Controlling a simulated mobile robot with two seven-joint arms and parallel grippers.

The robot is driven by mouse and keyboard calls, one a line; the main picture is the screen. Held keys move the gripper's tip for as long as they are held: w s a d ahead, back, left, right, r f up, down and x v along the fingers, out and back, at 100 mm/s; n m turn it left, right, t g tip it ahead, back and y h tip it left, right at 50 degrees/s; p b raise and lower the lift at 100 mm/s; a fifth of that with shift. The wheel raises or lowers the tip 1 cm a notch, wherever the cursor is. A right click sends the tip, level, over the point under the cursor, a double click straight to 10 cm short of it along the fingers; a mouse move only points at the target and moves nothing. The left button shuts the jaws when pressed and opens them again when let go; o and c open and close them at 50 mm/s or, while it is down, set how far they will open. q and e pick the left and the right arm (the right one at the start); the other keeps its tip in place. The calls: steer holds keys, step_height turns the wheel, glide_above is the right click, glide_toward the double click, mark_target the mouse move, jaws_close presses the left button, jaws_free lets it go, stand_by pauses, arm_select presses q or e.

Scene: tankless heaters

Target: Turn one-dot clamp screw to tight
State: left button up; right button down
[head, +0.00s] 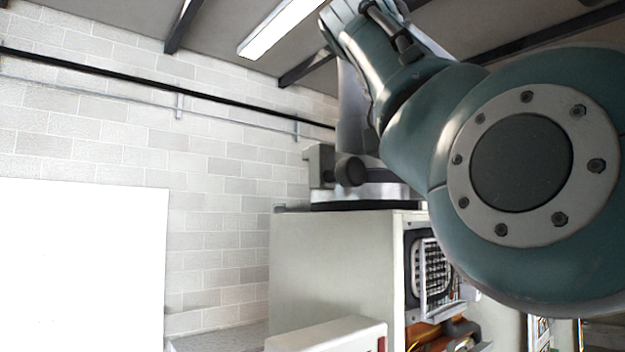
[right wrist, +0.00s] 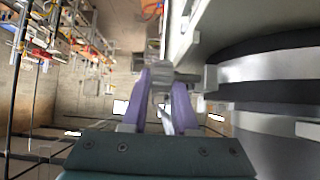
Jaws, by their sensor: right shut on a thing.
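In the right wrist view my right gripper (right wrist: 163,80), with two purple fingers, is shut on a small grey metal piece (right wrist: 161,98). This seems to be the clamp screw, but its shape is blurred and no dot mark can be made out. Beside the fingers, to the right, is a big round pipe (right wrist: 265,67) with dark and silver bands. A grey lug (right wrist: 210,78) projects from it near the fingertips. In the head view a grey clamp block (head: 320,166) with a dark round knob sits on top of the heater cabinet (head: 335,262). My arm hides the fingers there. My left gripper is out of view.
The cabinet's open front shows a grille (head: 432,268) and pipes. A lower pale box (head: 325,335) stands in front. A white panel (head: 80,265) is at left before the brick wall. In the right wrist view shelving (right wrist: 45,40) stands far off at left.

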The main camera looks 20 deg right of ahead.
stand_by(0.4)
steer(key=c, duration=0.7)
jaws_free()
steer(key=shift+r, duration=0.1)
